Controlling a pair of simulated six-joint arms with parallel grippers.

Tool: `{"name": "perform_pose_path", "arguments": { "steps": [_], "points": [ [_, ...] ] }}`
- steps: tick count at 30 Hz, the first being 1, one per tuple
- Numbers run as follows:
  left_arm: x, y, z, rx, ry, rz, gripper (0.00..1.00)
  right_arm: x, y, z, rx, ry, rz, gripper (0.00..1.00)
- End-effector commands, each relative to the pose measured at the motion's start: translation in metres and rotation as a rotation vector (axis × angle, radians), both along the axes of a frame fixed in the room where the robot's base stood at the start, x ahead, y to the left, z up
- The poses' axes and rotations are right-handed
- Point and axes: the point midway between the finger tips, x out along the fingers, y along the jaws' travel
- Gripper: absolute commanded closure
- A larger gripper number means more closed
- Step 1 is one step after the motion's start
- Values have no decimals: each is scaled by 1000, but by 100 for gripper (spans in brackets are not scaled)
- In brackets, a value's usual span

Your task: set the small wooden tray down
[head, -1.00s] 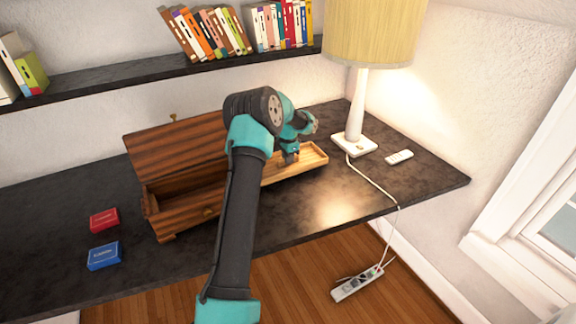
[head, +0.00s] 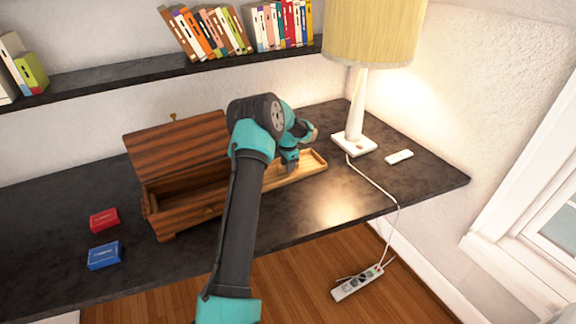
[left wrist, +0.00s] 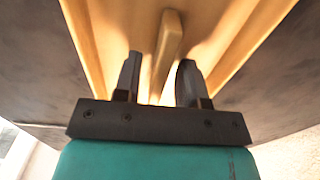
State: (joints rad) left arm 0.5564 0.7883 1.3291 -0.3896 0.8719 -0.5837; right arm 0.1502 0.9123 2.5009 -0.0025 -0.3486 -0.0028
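The small wooden tray (head: 313,163) is light-coloured and sits on the dark desk, just right of the wooden chest. In the left wrist view the tray (left wrist: 238,45) has a raised bar (left wrist: 168,40) along its middle. My left gripper (head: 288,169) is over the tray. In the left wrist view its two fingers (left wrist: 158,78) stand apart on either side of the bar, with a visible gap, so it looks open. The arm hides part of the tray's near left end in the head view. My right gripper is not in view.
The dark wooden chest (head: 185,218) stands with its lid (head: 175,146) raised. A red box (head: 104,219) and a blue box (head: 104,256) lie left of it. A lamp (head: 354,138) and a white remote (head: 398,156) are at the right. A shelf (head: 130,76) with books overhangs the back.

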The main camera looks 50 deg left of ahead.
Motion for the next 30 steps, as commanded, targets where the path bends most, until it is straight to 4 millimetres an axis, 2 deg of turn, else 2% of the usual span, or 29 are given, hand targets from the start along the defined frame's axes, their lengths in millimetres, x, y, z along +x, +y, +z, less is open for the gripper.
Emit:
{"name": "perform_pose_path", "arguments": {
  "steps": [8,14,30],
  "points": [
    [0,0,1,0,0,0,62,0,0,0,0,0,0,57],
    [0,1,16,2,-1,0,62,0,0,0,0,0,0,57],
    [0,0,108,1,-2,0,62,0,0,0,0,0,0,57]
  ]
}}
